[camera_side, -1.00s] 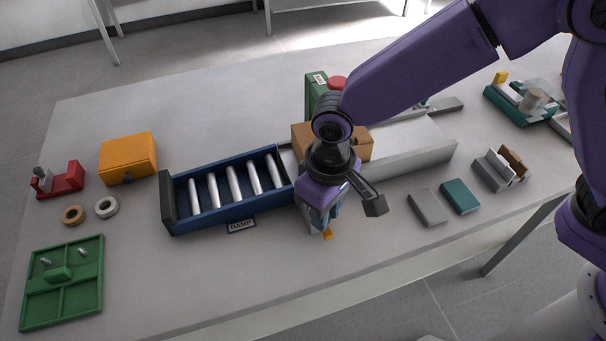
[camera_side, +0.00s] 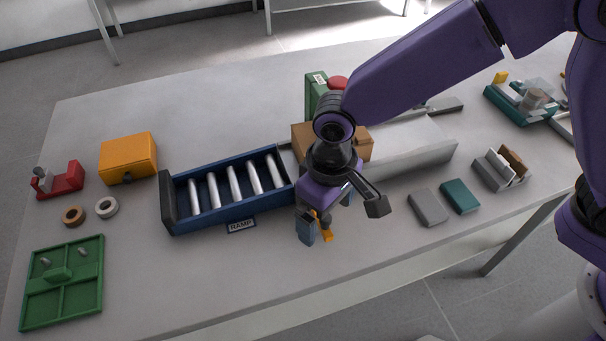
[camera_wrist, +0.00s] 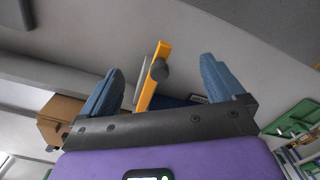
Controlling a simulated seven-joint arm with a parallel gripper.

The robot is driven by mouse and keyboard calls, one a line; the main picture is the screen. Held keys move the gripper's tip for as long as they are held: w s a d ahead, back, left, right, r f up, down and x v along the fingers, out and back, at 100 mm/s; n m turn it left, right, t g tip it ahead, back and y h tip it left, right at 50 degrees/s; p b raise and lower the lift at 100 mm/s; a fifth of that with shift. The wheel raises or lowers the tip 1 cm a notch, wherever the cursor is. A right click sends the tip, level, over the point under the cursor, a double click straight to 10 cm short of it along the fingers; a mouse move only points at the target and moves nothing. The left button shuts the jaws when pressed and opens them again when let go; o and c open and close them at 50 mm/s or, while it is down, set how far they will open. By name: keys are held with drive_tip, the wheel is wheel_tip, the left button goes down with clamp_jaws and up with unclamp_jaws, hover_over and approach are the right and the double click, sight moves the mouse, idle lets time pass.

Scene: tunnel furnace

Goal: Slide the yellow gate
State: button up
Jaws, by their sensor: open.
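The bar stands between the two blue fingers of my gripper (camera_wrist: 161,66), with a gap on each side. In the side view only a small yellow end of the gate (camera_side: 327,232) shows, low beside my gripper (camera_side: 320,222); the rest is hidden behind the hand. My gripper is open, with nothing held between its fingers.
A blue roller ramp (camera_side: 225,210) lies just left of my gripper. A grey tunnel housing (camera_side: 425,150) and brown box (camera_side: 300,138) are behind it. Grey (camera_side: 428,207) and teal (camera_side: 460,196) blocks lie to the right. The table front is clear.

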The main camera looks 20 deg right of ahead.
wheel_tip(320, 180, up, 6)
drive_tip(key=shift+r, duration=0.35)
idle(0.4)
drive_tip(key=shift+d, duration=0.2)
drive_tip(key=s+d+r+n, duration=0.1)
drive_tip(key=s+d+n, duration=0.2)
drive_tip(key=s+d, duration=0.4)
drive_tip(key=s+d+r+n, duration=0.1)
drive_tip(key=s+d+n, duration=0.2)
drive_tip(key=d, duration=2.2)
drive_tip(key=s, duration=0.5)
drive_tip(key=shift+s+d+n, duration=0.2)
drive_tip(key=shift+d+n, duration=0.05)
drive_tip(key=shift+n, duration=0.05)
